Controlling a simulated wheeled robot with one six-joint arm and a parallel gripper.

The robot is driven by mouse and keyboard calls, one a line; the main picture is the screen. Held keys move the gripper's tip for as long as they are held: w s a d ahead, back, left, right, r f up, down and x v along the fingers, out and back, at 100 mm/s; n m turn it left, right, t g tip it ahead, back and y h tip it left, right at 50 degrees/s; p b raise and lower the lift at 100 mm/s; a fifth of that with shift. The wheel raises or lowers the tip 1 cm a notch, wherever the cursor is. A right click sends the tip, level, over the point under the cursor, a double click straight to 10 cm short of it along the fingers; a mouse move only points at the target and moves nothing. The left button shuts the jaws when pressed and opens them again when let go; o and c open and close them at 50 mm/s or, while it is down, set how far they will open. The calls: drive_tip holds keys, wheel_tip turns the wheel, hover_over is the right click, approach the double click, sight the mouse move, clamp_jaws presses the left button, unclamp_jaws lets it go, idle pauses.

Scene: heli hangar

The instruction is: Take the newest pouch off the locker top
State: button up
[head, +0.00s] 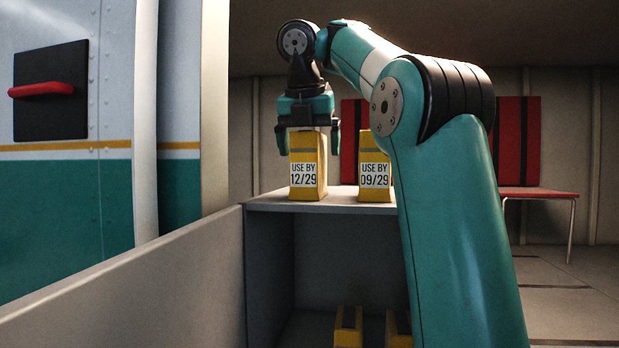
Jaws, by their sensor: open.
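A yellow pouch labelled "USE BY 12/29" (308,166) stands upright on the locker top (320,205), at its left. A second yellow pouch labelled "USE BY 09/29" (374,168) stands to its right, its right edge hidden behind my arm. My gripper (308,137) points down over the 12/29 pouch. Its fingers are open, one on each side of that pouch's top. I cannot tell whether they touch it.
Two yellow and black items (348,326) sit in the open locker below, partly cut off. A grey panel (130,285) stands at the left front, beside the teal and white helicopter body (60,215). A red seat (535,193) is behind at right.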

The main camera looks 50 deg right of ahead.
drive_tip(key=shift+w+d+f, duration=0.1)
drive_tip(key=shift+d+f, duration=0.05)
drive_tip(key=shift+f, duration=0.2)
drive_tip(key=shift+r, duration=0.15)
drive_tip(key=c, duration=1.4)
